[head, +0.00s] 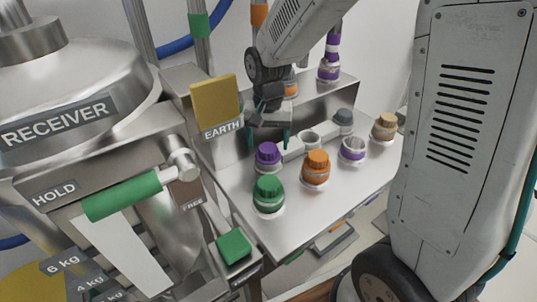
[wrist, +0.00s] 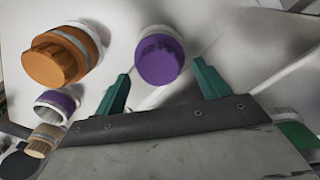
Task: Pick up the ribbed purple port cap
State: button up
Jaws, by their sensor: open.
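The ribbed purple port cap (head: 268,153) sits upright on a pale port on the metal shelf, behind the green cap and left of the orange cap. In the wrist view the purple cap (wrist: 160,60) lies just beyond and between the two teal fingertips. My gripper (head: 270,138) hangs above and just behind the purple cap in the head view. Its fingers (wrist: 161,80) are apart with nothing between them. I cannot tell the exact height gap between fingertips and cap.
A green cap (head: 268,190) and an orange cap (head: 316,164) stand close by. A purple-ringed open port (head: 352,150), a tan cap (head: 384,126) and a grey cap (head: 343,116) are further right. The yellow EARTH plate (head: 215,101) stands left of my gripper.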

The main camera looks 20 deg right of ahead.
aim_at(268, 147)
jog(key=shift+f, duration=0.85)
jog(key=c, duration=1.2)
jog(key=shift+c, duration=0.2)
notch_tip(268, 147, up, 10)
